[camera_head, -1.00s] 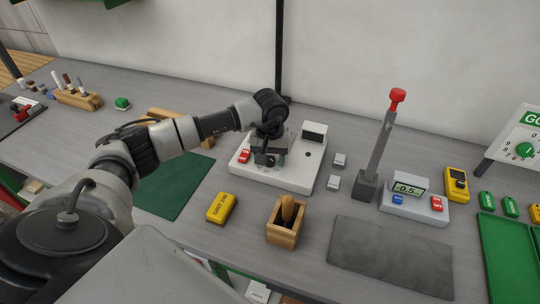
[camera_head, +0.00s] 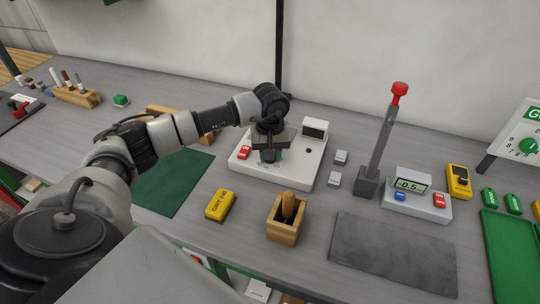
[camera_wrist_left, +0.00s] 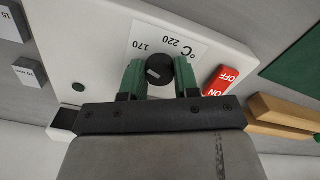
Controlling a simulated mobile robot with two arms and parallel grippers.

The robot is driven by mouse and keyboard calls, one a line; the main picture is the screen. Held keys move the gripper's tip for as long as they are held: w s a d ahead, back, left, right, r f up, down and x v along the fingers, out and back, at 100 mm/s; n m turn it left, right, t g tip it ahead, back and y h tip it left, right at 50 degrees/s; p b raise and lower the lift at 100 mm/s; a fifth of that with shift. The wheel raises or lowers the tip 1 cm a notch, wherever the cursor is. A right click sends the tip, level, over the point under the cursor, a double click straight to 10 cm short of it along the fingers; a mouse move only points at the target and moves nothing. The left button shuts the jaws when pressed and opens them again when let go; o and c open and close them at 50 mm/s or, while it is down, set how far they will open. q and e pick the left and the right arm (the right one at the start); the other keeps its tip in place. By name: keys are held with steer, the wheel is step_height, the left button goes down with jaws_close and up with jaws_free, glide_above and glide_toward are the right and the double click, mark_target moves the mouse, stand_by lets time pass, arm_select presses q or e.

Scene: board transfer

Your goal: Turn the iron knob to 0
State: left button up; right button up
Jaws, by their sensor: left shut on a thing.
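The iron knob (camera_wrist_left: 158,69) is a small black round knob with a pale pointer mark, on a white station (camera_head: 302,168). In the left wrist view the station's plate (camera_wrist_left: 88,40) has a dial label (camera_wrist_left: 172,40) reading 170, 220 and °C; I see no 0 there. The pale mark points to the lower left of that view. My left gripper (camera_head: 270,155) is over the station, its green fingers on either side of the knob, shut on it. In the head view the gripper hides the knob. My right gripper is not in view.
A red ON/OFF switch (camera_wrist_left: 220,80) sits beside the knob. A dark display block (camera_head: 314,129) stands on the station's back. Nearby are a wooden holder (camera_head: 283,232), a yellow block (camera_head: 220,205) and a grey post with a red top (camera_head: 378,150). A grey mat (camera_head: 392,254) lies right.

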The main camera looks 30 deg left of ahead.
arm_select(q)
steer(key=n+b, duration=0.3)
steer(key=n, duration=0.2)
steer(key=shift+f+n, duration=0.15)
steer(key=shift+n, duration=0.15)
steer(key=n+b, duration=0.2)
steer(key=n, duration=0.3)
steer(key=n+b, duration=0.1)
steer(key=n, duration=0.4)
steer(key=shift+n, duration=0.4)
steer(key=n+b, duration=0.1)
steer(key=n, duration=0.4)
steer(key=shift+n, duration=0.3)
steer(key=o, duration=0.9)
